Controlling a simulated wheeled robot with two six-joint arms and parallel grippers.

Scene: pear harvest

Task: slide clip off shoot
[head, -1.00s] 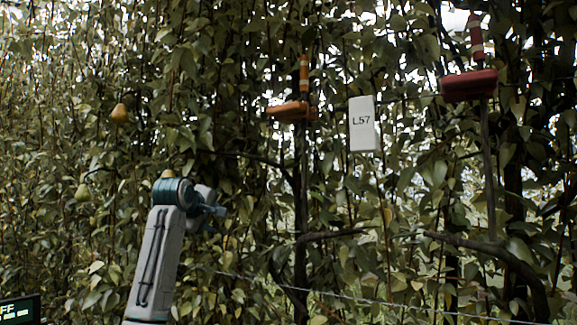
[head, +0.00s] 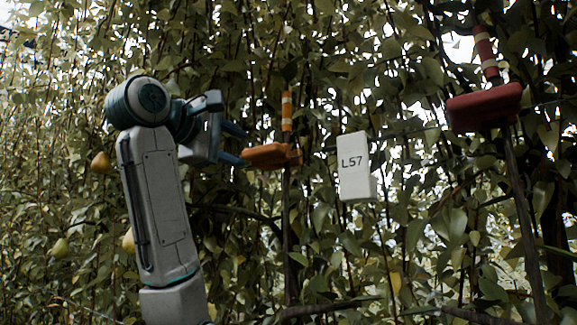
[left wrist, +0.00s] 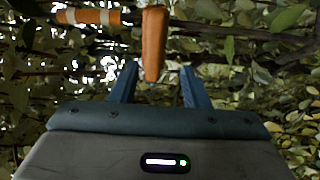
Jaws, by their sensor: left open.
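An orange clip (head: 272,156) sits on an upright shoot (head: 287,205), below an orange sleeve with pale bands (head: 287,112). My left gripper (head: 239,145) is open just left of the clip, its blue fingers pointing at it. In the left wrist view the orange clip (left wrist: 154,45) shows end-on, its near end between the fingertips (left wrist: 160,78) with space on both sides. The banded sleeve (left wrist: 90,16) lies across the top left there. Whether the fingers touch the clip I cannot tell. My right gripper is not in view.
A white tag marked L57 (head: 356,166) hangs right of the clip. A red clip (head: 485,107) sits on another shoot at the right, below a red banded sleeve (head: 485,52). Pears (head: 100,162) hang at the left. Dense leaves fill the background.

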